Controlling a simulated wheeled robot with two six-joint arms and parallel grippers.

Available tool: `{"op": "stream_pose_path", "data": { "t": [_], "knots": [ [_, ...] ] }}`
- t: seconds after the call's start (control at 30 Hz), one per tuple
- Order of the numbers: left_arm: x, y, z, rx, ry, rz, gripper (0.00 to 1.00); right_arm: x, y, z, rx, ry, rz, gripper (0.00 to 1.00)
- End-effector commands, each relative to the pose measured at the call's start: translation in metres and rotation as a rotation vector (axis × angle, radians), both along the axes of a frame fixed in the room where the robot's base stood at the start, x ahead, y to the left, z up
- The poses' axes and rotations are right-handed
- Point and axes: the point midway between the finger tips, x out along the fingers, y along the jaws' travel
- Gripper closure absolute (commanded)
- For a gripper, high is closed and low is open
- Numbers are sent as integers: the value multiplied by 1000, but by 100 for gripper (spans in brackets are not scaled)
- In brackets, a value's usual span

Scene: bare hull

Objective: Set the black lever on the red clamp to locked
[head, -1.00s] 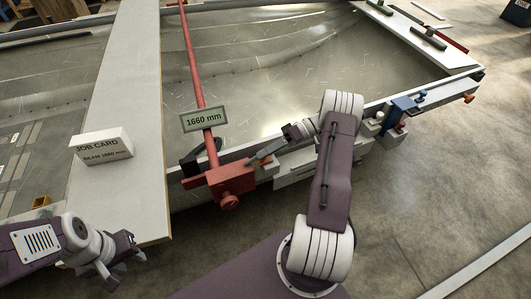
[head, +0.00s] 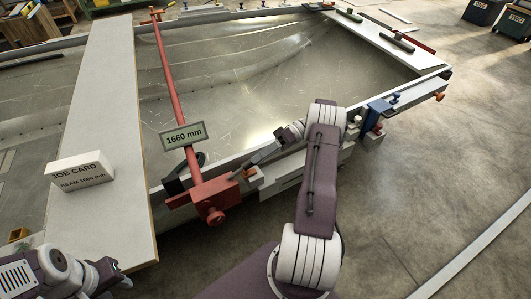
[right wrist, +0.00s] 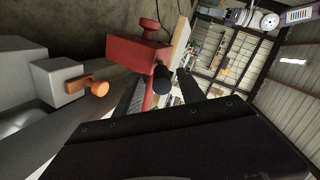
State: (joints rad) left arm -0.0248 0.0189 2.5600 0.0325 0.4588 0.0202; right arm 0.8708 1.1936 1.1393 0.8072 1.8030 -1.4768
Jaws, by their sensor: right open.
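The red clamp (head: 215,192) sits on the frame's near edge, its long red bar running toward the back. A dark part (head: 183,174) shows beside the clamp body, partly hidden behind the bar and sign. In the right wrist view the red clamp body (right wrist: 135,55) has a red knob and a black cylindrical grip (right wrist: 162,84), seemingly the lever's end. My right gripper (head: 240,172) is open just right of the clamp; its dark fingers (right wrist: 162,98) lie either side of the grip's line of sight. Contact cannot be told. My left gripper (head: 110,275) looks open and empty at lower left.
A job card (head: 80,170) rests on the pale beam (head: 110,110). A blue clamp (head: 380,108) is further right on the edge. An orange knob (right wrist: 92,84) on a grey block is close to the right gripper.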

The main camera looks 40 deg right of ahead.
Motion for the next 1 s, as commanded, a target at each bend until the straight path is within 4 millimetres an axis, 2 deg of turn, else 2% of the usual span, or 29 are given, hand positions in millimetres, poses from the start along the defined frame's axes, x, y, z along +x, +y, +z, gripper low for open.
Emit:
{"op": "stream_pose_path", "data": {
  "t": [0.1,0.3,1.0],
  "knots": [
    [0,0,1,0,0,0,64,-3,-20,6,0,0,-1,53],
    [0,0,0,0,0,0,64,-5,-38,12,0,0,-1,53],
    [0,0,0,0,0,0,64,-6,-42,15,1,1,1,53]
  ]
}}
